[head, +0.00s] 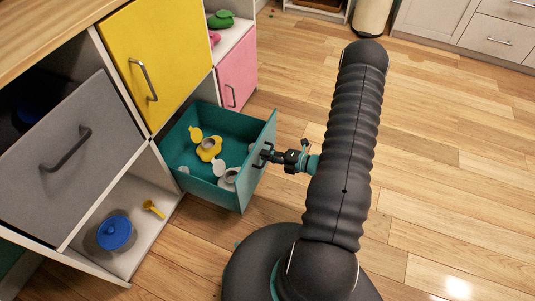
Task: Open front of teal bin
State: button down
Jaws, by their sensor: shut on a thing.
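The teal bin (235,195) sits in the low opening of the shelf unit, pulled out well past the unit's front. Inside it lie yellow and white items, including a yellow piece (208,149) and white-grey round pieces near the front. My gripper (267,155) is at the bin's front panel, shut on the dark handle (257,161). The fingertips and handle overlap, so the exact contact is partly hidden. My arm reaches in from the right side of the view.
A yellow door (168,54) is above the bin, a grey front (60,155) to the left, and a pink door (238,72) beyond. A blue lidded pot (115,233) and yellow spoon (154,209) lie in the open lower-left compartment. The wood floor (450,160) to the right is clear.

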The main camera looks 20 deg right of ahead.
jog(key=c, duration=1.2)
grip_release()
jog(key=shift+d, duration=0.1)
jog(key=v, duration=1.2)
